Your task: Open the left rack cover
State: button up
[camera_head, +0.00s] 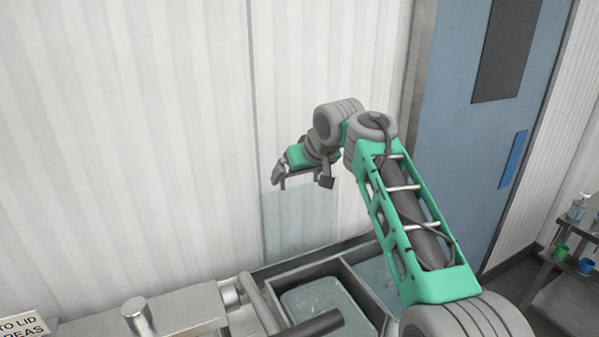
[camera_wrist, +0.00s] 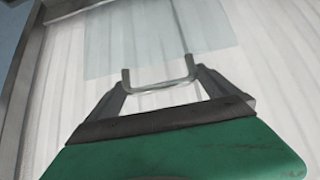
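The left rack cover (camera_head: 300,220) is a clear, bluish panel. It stands raised, roughly upright, above the left compartment in the head view; it also shows in the wrist view (camera_wrist: 150,35). Its thin U-shaped metal handle (camera_wrist: 163,86) is at its upper edge. My gripper (camera_head: 302,179) is at that edge, with its fingers wide apart, one near each end of the handle in the wrist view (camera_wrist: 160,79). I cannot tell whether the fingers touch the handle. The left compartment (camera_head: 325,298) is uncovered and shows a grey-green container.
A second compartment (camera_head: 377,275) lies right of it, partly hidden by my arm. A pale ribbed wall (camera_head: 130,130) is close behind the cover. A blue door (camera_head: 455,120) is to the right. A shelf (camera_head: 570,295) with small cups and a bottle stands at far right.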

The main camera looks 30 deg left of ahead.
jog(key=v, duration=0.7)
jog(key=shift+s+d+r+b, duration=0.15)
jog(key=shift+d+r+b, duration=0.05)
jog(key=shift+r+b, duration=0.1)
